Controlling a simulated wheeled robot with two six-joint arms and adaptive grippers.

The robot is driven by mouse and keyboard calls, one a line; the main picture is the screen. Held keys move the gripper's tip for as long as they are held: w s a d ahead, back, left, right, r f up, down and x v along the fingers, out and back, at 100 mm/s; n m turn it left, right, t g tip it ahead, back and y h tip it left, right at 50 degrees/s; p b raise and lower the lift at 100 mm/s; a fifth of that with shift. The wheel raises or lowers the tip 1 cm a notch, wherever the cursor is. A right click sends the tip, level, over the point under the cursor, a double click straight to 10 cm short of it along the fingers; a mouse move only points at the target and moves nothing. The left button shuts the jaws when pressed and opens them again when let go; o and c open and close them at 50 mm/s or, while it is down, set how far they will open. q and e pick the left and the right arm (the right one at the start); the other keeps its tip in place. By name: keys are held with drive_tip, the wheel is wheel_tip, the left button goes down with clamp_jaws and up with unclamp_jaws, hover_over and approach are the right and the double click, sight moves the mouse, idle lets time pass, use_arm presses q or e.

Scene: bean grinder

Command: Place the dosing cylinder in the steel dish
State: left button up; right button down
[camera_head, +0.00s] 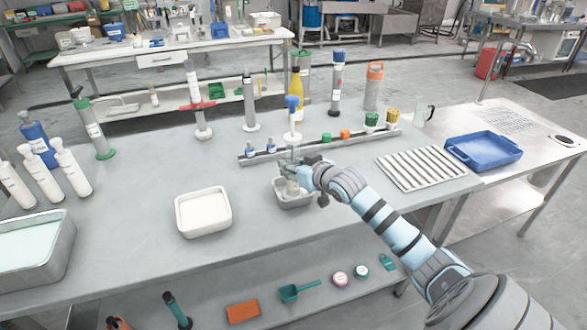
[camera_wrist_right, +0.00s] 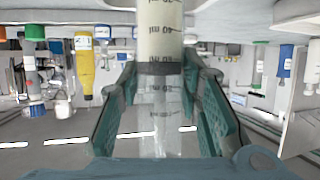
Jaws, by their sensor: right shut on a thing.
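My right gripper (camera_head: 289,172) is shut on the dosing cylinder (camera_head: 292,188), a clear graduated tube. The gripper is above the small steel dish (camera_head: 296,204), and the cylinder's lower part is over or inside it. I cannot tell whether its end touches the dish floor. In the right wrist view the cylinder (camera_wrist_right: 160,105) stands between the two green finger pads of the gripper (camera_wrist_right: 160,125). It has printed marks, a dark band and a pale upper part. The dish is not clearly seen there. My left gripper is not in view.
A rail (camera_head: 262,155) with small capped items runs behind the dish. A white-filled tray (camera_head: 203,212) stands to the left, and a ribbed rack (camera_head: 421,168) and blue tray (camera_head: 484,150) to the right. Tall capped bottles stand behind. Bare tabletop lies left of the dish.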

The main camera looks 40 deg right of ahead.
drive_tip(key=c, duration=1.2)
unclamp_jaws()
drive_tip(key=shift+o, duration=0.2)
drive_tip(key=shift+r, duration=0.1)
drive_tip(key=p+v, duration=0.6)
drive_tip(key=v, duration=0.6)
